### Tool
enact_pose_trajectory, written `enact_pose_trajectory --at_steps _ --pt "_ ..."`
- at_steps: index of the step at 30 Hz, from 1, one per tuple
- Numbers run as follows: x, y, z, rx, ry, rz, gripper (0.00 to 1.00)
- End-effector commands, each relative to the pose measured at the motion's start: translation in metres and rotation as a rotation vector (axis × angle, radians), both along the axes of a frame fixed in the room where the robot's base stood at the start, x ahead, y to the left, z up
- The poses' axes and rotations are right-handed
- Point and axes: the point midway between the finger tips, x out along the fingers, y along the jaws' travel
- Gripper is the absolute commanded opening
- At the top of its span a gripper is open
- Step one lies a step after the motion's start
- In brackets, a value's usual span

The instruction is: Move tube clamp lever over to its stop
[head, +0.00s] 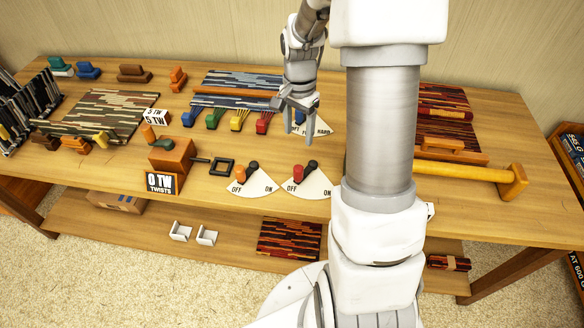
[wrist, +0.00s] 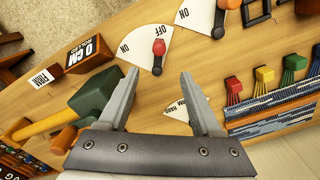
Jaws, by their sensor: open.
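No lever carries a readable tube clamp name. In the head view, a red lever with a black base (head: 303,171) stands on a white OFF/ON plate (head: 318,186). In the wrist view, the red lever (wrist: 158,48) shows just beyond the fingertips of my gripper (wrist: 160,74), near OFF.
A brown box with a crank (head: 175,157) stands left of the plates. Coloured yarn clips (head: 236,122) line the back. A green block with an orange handle (wrist: 88,98) is close by the fingers in the wrist view. My column hides part of the table.

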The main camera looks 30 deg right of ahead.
Motion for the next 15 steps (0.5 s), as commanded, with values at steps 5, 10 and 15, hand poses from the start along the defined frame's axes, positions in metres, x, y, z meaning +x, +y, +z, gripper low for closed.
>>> enact_pose_trajectory --at_steps 5,10,15 --pt "-0.002 0.0 -0.027 0.002 0.007 0.0 0.66" --pt "-0.002 0.0 -0.064 0.002 0.005 0.001 0.66" --pt "-0.002 0.0 -0.101 0.002 0.005 0.001 0.66"
